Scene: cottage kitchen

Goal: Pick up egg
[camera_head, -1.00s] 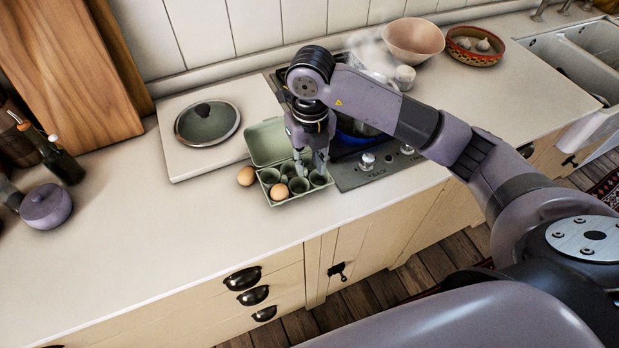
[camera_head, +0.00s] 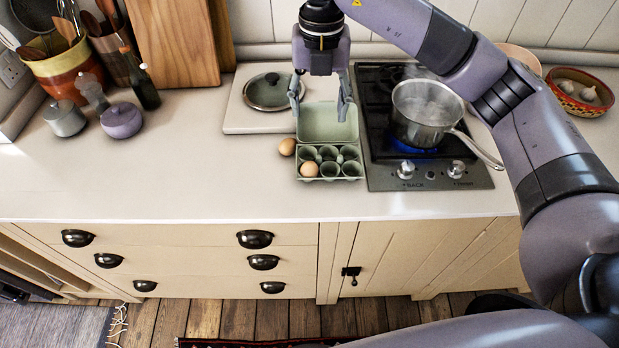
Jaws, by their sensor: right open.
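An open green egg carton (camera_head: 331,179) stands on the counter, its lid up at the back. One brown egg (camera_head: 309,170) sits in its front left cup; the other cups look empty. A second egg (camera_head: 288,147) lies on the counter just left of the carton. My right gripper (camera_head: 319,115) points down over the carton's lid area, its fingers wide apart with nothing between them. In the picture the left finger ends a little above the loose egg. My left gripper is not in view.
A steaming pot (camera_head: 424,112) stands on the lit stove (camera_head: 431,180) right of the carton. A glass lid (camera_head: 270,92) lies on a white board (camera_head: 240,117) behind. The counter to the left (camera_head: 190,170) is clear.

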